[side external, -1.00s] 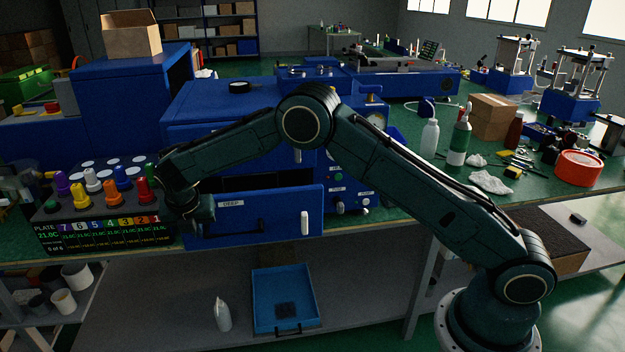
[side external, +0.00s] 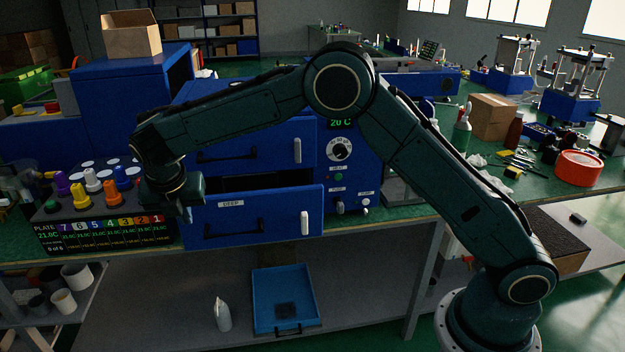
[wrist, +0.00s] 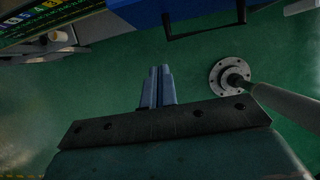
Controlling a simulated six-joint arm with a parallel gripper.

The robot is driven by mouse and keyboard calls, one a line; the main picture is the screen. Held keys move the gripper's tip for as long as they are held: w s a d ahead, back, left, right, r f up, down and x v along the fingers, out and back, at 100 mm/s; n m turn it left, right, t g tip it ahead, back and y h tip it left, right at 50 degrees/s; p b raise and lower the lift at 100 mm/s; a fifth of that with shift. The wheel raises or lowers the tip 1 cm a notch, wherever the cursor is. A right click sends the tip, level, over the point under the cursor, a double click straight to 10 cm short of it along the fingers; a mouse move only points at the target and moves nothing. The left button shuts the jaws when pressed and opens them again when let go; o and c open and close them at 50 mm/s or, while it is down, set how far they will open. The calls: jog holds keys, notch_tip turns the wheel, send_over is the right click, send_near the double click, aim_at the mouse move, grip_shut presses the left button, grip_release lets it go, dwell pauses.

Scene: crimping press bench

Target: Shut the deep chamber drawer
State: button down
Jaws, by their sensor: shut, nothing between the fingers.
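The deep chamber drawer (side external: 262,212) is the blue lower drawer with a "DEEP" label, a black bar handle and a white upright handle at right. It stands pulled out, with its dark inside showing behind the front panel. In the wrist view the drawer front (wrist: 148,14) and its black handle show at the top edge. My gripper (side external: 185,208) is at the left end of the drawer front in the side view; whether it touches cannot be told. In the wrist view my gripper (wrist: 159,70) has its fingers together and empty, over green floor.
The plate with coloured knobs (side external: 100,185) stands close on the left of my gripper. Another blue drawer front (side external: 250,148) is above the deep one. A blue tray (side external: 283,285) and a white bottle (side external: 221,314) are on the lower shelf.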

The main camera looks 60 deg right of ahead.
jog(key=shift+s+r, duration=0.1)
jog(key=t+h, duration=0.2)
send_near(228, 235)
jog(key=s+a+r, duration=0.3)
jog(key=s+a, duration=0.2)
jog(key=shift+s+d+f, duration=0.1)
jog(key=shift+s+f, duration=0.05)
jog(key=shift+w+d+r+x, duration=0.3)
jog(key=shift+x, duration=1.9)
jog(key=shift+w+d+r+x, duration=0.3)
jog(key=shift+r+x, duration=0.05)
jog(key=shift+x, duration=1.85)
jog(key=shift+w+d+r+x, duration=0.3)
jog(key=shift+w+x, duration=0.05)
jog(key=shift+x, duration=1.8)
